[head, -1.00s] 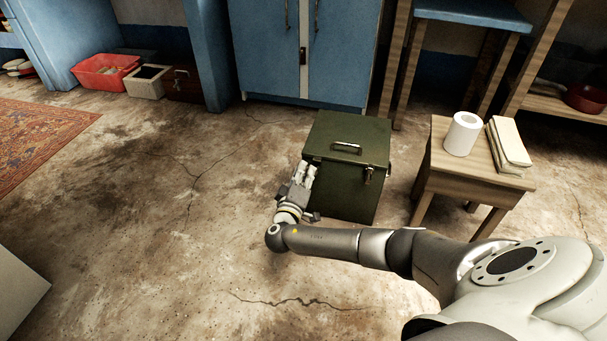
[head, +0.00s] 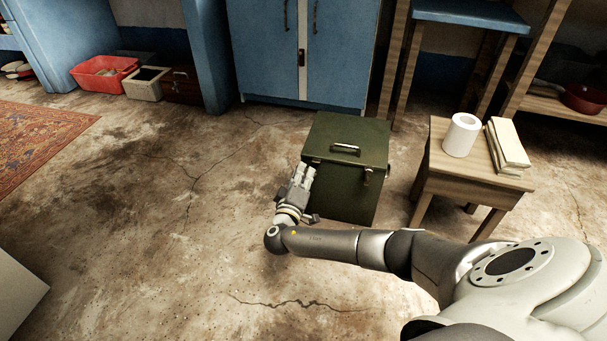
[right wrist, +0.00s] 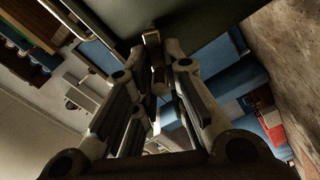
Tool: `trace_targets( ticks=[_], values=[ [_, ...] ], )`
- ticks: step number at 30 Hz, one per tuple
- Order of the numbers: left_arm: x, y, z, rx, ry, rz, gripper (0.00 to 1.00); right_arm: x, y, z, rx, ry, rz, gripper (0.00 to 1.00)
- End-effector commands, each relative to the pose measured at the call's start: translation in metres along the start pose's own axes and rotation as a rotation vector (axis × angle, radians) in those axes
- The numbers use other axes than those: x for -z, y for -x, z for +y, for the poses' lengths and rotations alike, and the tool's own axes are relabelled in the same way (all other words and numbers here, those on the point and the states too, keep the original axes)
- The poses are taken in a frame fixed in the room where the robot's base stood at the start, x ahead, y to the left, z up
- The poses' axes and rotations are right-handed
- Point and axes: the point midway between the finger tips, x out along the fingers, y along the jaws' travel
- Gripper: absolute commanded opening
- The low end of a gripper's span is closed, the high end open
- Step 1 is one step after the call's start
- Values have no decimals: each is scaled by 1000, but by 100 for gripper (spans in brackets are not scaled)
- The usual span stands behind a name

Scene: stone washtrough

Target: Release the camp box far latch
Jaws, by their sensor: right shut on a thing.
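The camp box (head: 345,190) is a dark green chest with a closed lid and a metal handle on top. One latch (head: 368,172) shows on the right part of its front. My right gripper (head: 309,171) is at the box's front left corner, just below the lid edge. In the right wrist view its fingers (right wrist: 160,78) are shut on a small metal latch (right wrist: 152,42) under the green box edge. In the head view the fingers hide most of this latch. My left gripper is not in view.
A small wooden stool (head: 460,182) with a white paper roll (head: 462,135) and books (head: 508,146) stands right of the box. A blue cabinet (head: 270,50) is behind it.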

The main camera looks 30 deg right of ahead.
Motion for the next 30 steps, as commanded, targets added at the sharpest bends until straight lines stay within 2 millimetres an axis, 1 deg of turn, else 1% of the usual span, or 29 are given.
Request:
trace_targets(
  ticks=[1, 7, 8, 12, 20, 23, 26, 30],
  values=[
    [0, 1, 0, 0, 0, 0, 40, 1, 6, -10, 28, -3, 6, 0],
    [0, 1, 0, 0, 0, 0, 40, 1, 7, -10, 28, -3, 7, 0],
    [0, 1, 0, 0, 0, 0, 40, 1, 7, -10, 29, -3, 7, 16],
    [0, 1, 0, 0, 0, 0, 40, 1, 6, -9, 27, -2, 6, 34],
    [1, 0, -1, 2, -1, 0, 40, 1, 4, -6, 17, -1, 5, 34],
    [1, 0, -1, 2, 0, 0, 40, 1, 9, -6, 17, -1, 6, 34],
    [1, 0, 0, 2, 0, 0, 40, 1, 23, -6, 20, -2, 6, 34],
    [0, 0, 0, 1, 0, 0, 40, 1, 52, -6, 22, -3, 5, 34]
  ],
)
